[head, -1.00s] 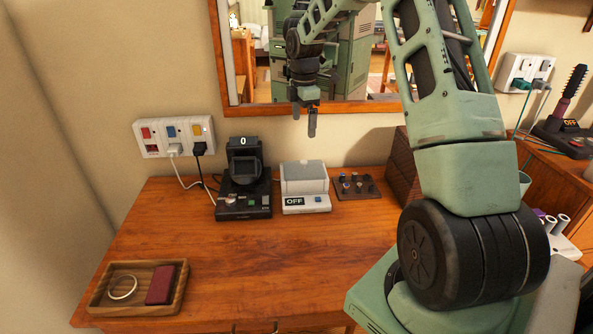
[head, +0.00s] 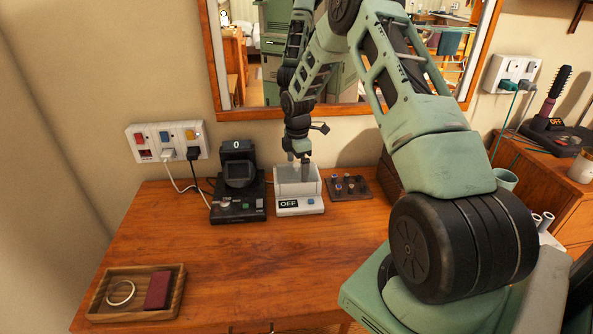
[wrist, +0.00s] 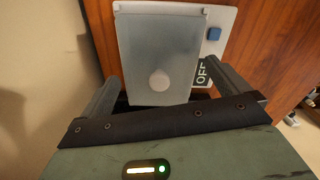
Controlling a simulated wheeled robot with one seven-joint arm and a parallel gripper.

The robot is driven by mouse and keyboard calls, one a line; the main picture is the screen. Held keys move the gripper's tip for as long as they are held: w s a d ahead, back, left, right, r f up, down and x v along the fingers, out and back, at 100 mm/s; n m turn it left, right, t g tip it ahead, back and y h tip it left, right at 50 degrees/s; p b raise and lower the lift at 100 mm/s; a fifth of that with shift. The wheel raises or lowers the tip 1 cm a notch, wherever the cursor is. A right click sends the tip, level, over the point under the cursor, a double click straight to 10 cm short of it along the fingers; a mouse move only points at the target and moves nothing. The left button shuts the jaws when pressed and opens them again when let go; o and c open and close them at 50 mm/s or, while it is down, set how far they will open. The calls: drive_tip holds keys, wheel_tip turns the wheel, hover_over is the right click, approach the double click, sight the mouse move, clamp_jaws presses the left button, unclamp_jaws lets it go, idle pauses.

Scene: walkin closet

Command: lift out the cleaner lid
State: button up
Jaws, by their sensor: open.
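The cleaner (head: 300,207) is a small white box with an "OFF" label and a blue button, standing at the back of the wooden desk. Its lid (wrist: 155,50) is a grey, cloudy panel with a pale round knob (wrist: 158,80) in the wrist view. My gripper (head: 303,167) is at the top of the cleaner in the head view, pointing down. In the wrist view its two fingers (wrist: 168,76) are apart, to either side of the lid's lower part, with nothing gripped. Whether the fingers touch the lid I cannot tell.
A black device (head: 238,195) showing "0" stands close on the left. A dark board with small knobs (head: 347,187) lies on the right. A wall socket strip (head: 166,142) with cables is behind. A wooden tray (head: 137,292) sits front left; the desk middle is clear.

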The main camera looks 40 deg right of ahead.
drive_tip(key=shift+f, duration=0.2)
drive_tip(key=c, duration=0.7)
drive_tip(key=shift+o, duration=0.2)
drive_tip(key=shift+r, duration=0.1)
